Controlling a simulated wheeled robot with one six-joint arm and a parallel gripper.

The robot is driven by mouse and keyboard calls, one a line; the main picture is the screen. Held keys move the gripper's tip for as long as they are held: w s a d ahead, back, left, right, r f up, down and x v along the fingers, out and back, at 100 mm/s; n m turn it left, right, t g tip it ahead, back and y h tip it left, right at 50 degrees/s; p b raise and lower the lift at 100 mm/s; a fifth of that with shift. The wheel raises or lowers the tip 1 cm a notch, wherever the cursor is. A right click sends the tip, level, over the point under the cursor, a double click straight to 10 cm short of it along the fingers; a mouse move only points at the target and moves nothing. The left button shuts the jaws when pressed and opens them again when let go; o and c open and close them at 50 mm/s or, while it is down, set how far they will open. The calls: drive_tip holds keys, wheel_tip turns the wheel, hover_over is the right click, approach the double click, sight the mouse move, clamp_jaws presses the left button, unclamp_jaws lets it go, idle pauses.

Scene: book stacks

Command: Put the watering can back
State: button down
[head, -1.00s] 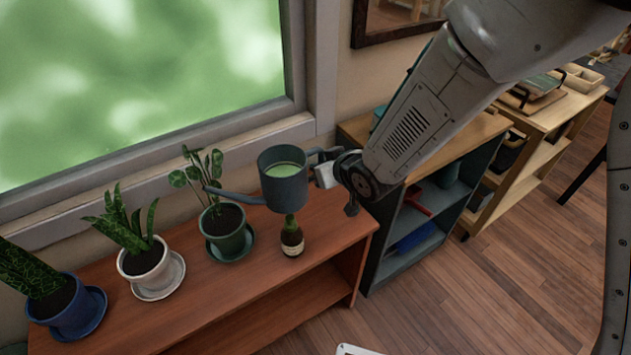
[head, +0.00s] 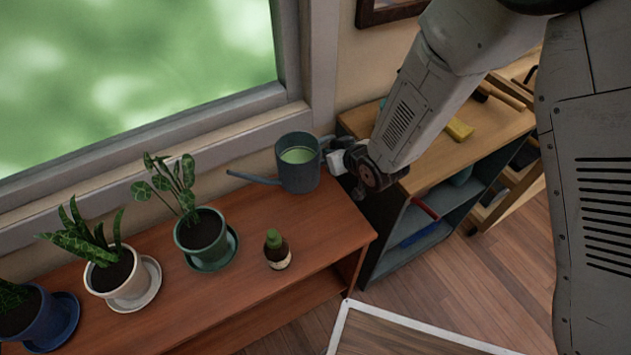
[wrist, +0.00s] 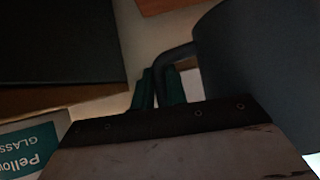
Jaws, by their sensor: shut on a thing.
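The blue-grey watering can (head: 298,172) is upright at the back right of the reddish wooden shelf (head: 330,232), close to the window sill. Its spout points left and it holds pale green liquid. I cannot tell whether its base touches the shelf top. My gripper (head: 332,158) is at its right side, shut on its handle. In the wrist view the can (wrist: 268,70) fills the upper right, and its handle (wrist: 172,58) meets the green fingers of my gripper (wrist: 165,88).
A green pot (head: 203,238), a white pot (head: 124,278) and a blue pot (head: 35,315) with plants stand to the left on saucers. A dark shelf unit (head: 440,215) adjoins on the right.

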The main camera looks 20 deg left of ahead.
wheel_tip(320, 180, down, 8)
drive_tip(key=shift+f, duration=0.1)
idle(0.4)
drive_tip(key=c, duration=1.4)
unclamp_jaws()
drive_tip(key=shift+f, duration=0.15)
drive_tip(key=shift+s+r, duration=0.1)
drive_tip(key=shift+r, duration=0.15)
drive_tip(key=v, duration=1.2)
